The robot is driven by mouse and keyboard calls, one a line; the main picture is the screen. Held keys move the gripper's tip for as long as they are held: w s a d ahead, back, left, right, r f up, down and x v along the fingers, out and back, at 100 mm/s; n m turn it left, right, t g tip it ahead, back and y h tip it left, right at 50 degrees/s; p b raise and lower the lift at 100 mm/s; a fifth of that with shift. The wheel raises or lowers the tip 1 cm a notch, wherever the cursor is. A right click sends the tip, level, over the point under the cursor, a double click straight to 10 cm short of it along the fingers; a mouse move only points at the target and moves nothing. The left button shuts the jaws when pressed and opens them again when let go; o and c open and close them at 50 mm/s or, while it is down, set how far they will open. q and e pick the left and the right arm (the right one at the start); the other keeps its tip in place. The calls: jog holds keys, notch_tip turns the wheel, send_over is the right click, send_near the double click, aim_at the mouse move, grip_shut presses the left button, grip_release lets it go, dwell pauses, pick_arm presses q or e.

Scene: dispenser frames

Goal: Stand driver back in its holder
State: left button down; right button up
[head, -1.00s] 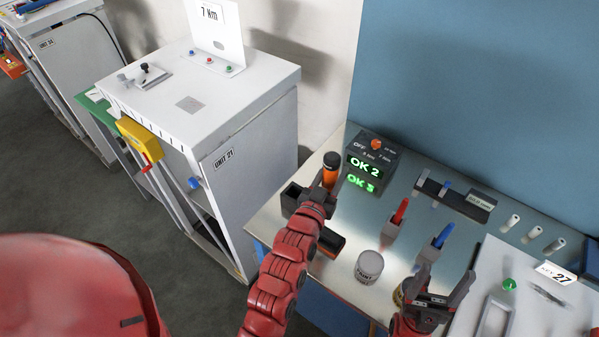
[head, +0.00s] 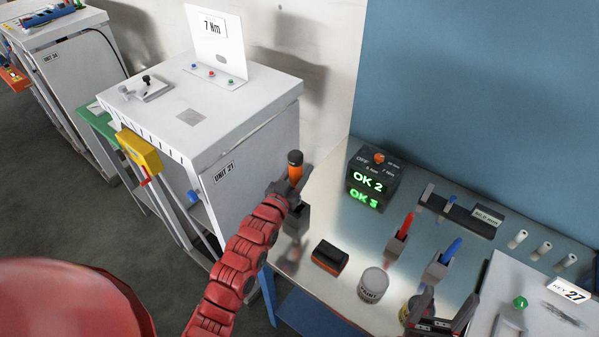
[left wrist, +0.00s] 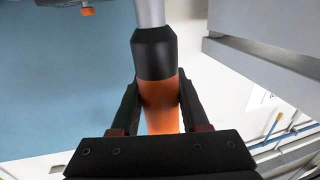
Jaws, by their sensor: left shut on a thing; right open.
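The driver (head: 295,166) has an orange handle and a black end. My left gripper (head: 286,187) is shut on its handle and keeps it roughly upright in the head view. The left wrist view shows the orange handle (left wrist: 160,108) between both fingers, with a black collar and a grey shaft beyond. My right gripper (head: 442,312) is open and empty low at the right.
A black-and-orange block (head: 330,256), a paint can (head: 373,285), and red (head: 404,228) and blue (head: 449,252) tools in stands are on the bench. A dark box (head: 372,182) glows "OK 2". White cabinet Unit 21 (head: 240,165) stands close at the left.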

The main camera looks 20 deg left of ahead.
pick_arm(q)
jog(key=shift+f+b, duration=0.5)
jog(key=shift+b, duration=0.15)
jog(key=shift+f, duration=0.1)
jog(key=shift+c, duration=2)
grip_release()
